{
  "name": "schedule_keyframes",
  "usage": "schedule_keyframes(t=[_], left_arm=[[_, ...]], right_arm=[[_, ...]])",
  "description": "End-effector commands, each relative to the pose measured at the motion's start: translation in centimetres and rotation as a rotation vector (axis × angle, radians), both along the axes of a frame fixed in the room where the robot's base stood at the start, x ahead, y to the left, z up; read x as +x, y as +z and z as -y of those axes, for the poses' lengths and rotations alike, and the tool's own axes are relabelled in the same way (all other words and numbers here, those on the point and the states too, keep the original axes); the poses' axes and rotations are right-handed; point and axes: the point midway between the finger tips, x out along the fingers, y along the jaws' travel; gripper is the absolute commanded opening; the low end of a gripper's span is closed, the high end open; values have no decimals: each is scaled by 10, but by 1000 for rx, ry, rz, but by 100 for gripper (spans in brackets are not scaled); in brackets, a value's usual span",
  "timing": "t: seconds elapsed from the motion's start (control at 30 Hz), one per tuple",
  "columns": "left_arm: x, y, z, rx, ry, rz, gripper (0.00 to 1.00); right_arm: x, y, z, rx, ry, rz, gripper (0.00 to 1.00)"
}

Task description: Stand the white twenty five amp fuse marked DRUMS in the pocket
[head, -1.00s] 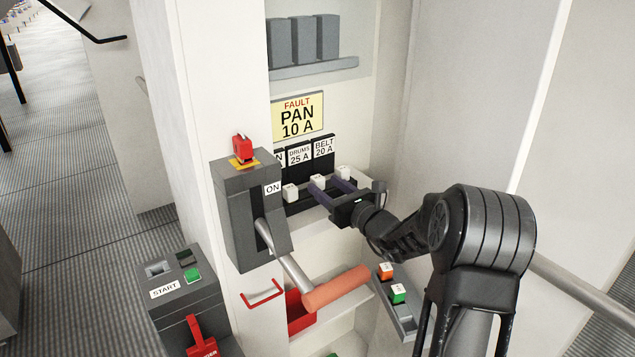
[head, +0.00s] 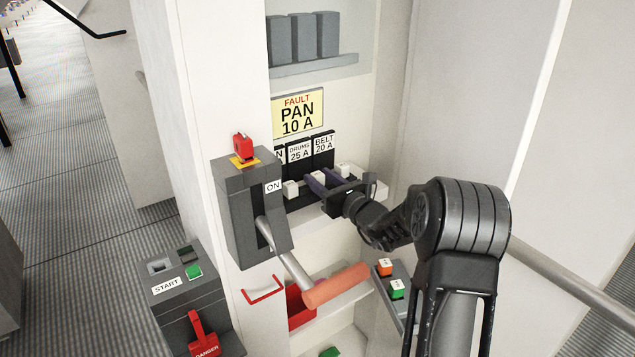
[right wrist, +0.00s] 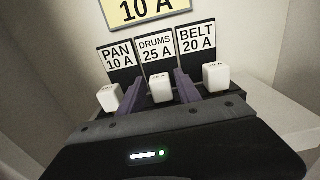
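Three white fuses stand in a row in a dark holder in the cabinet. The middle white fuse (head: 318,178) is under the DRUMS 25 A label (head: 299,152); it also shows in the right wrist view (right wrist: 161,88). My right gripper (head: 325,181) has its two purple fingers on either side of this fuse. In the right wrist view the fingers (right wrist: 165,88) are apart, with a gap to the right of the fuse; touch on the left is unclear. The fuse's lower part is hidden. I cannot tell which part is the pocket. My left gripper is not in view.
The PAN fuse (right wrist: 109,97) and BELT fuse (right wrist: 215,77) stand close on both sides. A lever with an orange handle (head: 337,287) juts out below, before a red bin (head: 298,305). A grey tray (head: 405,306) holds orange and green fuses at lower right.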

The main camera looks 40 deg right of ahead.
Motion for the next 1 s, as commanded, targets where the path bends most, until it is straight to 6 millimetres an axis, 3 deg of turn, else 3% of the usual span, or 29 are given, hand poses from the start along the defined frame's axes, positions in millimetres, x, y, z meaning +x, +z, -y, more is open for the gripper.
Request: schedule_keyframes(t=[0.47,0.87,1.0], left_arm=[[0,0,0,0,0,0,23],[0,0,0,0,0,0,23],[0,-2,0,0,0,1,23]], right_arm=[[0,0,0,0,0,0,0],[0,1,0,0,0,1,0],[0,9,0,-2,1,4,0]])
